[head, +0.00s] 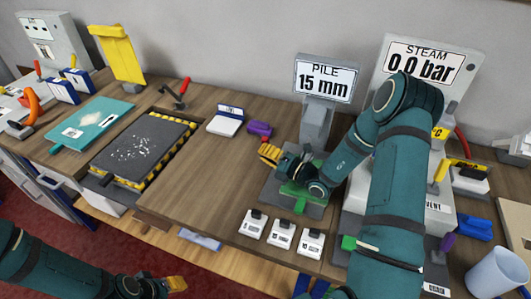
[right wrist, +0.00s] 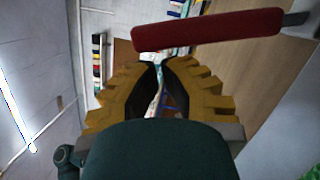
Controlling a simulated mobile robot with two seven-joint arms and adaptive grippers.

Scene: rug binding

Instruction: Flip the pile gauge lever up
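The pile gauge (head: 326,78) stands at the back of the bench, its display reading 15 mm. Below it is a grey base with a green block (head: 301,191), partly covered by my right arm. My right gripper (head: 270,153) is over the left side of that base. In the right wrist view, a red handle (right wrist: 208,30) on a grey rod lies across, just past the fingertips and apart from them. I take it for the lever; the arm hides most of it in the head view. The right fingers (right wrist: 160,68) are nearly together with nothing between them. My left gripper (head: 175,283) is low, off the bench's front edge.
A steam gauge (head: 428,65) reading 0.0 bar stands behind my right arm. A purple object (head: 260,128) lies just behind the right gripper. Several white switch boxes (head: 281,233) sit in front.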

